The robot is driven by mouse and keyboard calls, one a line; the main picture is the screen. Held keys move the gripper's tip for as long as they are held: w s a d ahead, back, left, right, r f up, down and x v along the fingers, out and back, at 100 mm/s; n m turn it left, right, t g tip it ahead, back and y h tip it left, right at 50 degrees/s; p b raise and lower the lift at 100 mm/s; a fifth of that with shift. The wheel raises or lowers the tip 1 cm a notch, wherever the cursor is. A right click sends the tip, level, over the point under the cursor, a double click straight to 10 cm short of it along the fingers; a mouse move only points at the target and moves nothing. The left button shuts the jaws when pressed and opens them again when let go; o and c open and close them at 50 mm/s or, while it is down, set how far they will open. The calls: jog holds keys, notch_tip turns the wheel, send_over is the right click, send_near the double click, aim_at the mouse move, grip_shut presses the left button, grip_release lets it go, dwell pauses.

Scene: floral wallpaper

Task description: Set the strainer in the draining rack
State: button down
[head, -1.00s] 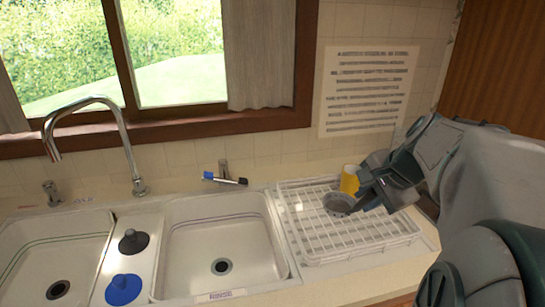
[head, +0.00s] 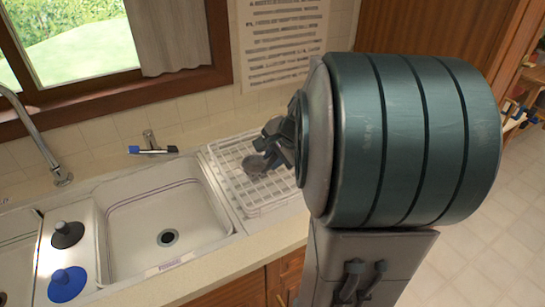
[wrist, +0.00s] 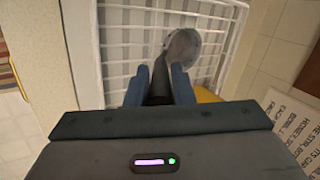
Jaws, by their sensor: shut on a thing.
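The strainer is a small round grey cup (head: 254,165) with a dark handle (wrist: 160,78). Its round end also shows in the wrist view (wrist: 183,46). My gripper (head: 272,143) is shut on the handle; in the wrist view its two blue fingers (wrist: 158,88) stand on either side of it. The draining rack (head: 222,160) is a white wire rack on the counter right of the sink. The strainer is over the rack, within its outline. I cannot tell whether it touches the wires. My arm hides the rack's right part in the head view.
A yellow thing (wrist: 207,96) shows beside the right finger in the wrist view. The sink basin (head: 165,215) is left of the rack. A blue stopper (head: 67,283) and a black stopper (head: 67,233) lie between the basins.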

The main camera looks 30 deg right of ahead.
jog(key=shift+f, duration=0.15)
jog(key=c, duration=1.3)
grip_release()
jog(key=shift+o, duration=0.2)
